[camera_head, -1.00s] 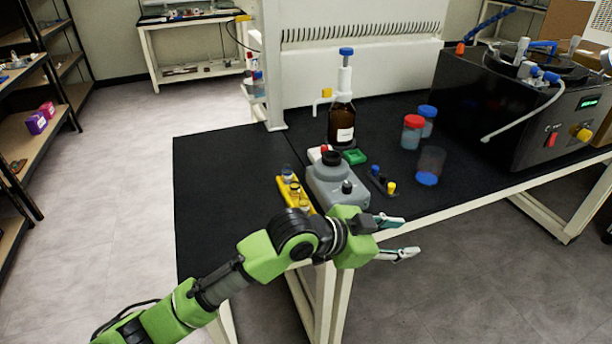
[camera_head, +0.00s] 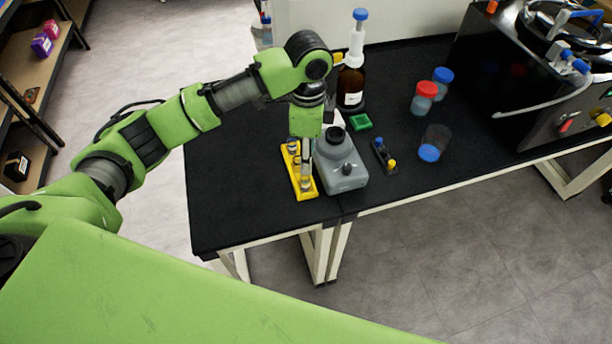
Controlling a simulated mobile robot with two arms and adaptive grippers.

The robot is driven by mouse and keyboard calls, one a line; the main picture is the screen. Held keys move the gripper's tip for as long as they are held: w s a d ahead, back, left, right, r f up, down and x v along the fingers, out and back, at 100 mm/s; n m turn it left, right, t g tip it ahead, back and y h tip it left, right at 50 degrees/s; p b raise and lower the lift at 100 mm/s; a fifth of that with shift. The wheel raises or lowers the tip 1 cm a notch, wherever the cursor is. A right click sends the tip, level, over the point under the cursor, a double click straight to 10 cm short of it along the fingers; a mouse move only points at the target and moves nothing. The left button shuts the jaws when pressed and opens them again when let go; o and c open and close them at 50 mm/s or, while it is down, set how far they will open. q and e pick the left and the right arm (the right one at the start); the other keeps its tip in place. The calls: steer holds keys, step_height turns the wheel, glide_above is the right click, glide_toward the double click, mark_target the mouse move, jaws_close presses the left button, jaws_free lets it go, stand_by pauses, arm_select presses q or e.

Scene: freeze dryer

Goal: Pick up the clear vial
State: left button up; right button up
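The yellow vial rack (camera_head: 303,190) lies on the black table, left of a grey bottle. It holds small vials; a vial (camera_head: 306,184) shows near its front end, but I cannot make out its glass clearly. My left gripper (camera_head: 306,172) points straight down over the rack, with its fingertips at the vials in its front half. The fingers look close together, but whether they are closed on a vial is too small to tell. My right gripper is not in view.
The grey bottle (camera_head: 341,168) stands close to the gripper's right. The table left of the yellow rack is clear.

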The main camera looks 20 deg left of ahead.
mark_target(305, 177)
arm_select(q)
steer(key=f, duration=0.5)
steer(key=shift+w, duration=0.25)
steer(key=f, duration=0.1)
steer(key=f+p, duration=0.1)
steer(key=f, duration=0.1)
steer(key=f+p, duration=0.1)
steer(key=shift+s+a+f, duration=0.25)
steer(key=shift+s+f, duration=0.1)
steer(key=shift+f, duration=0.2)
steer(key=c, duration=1)
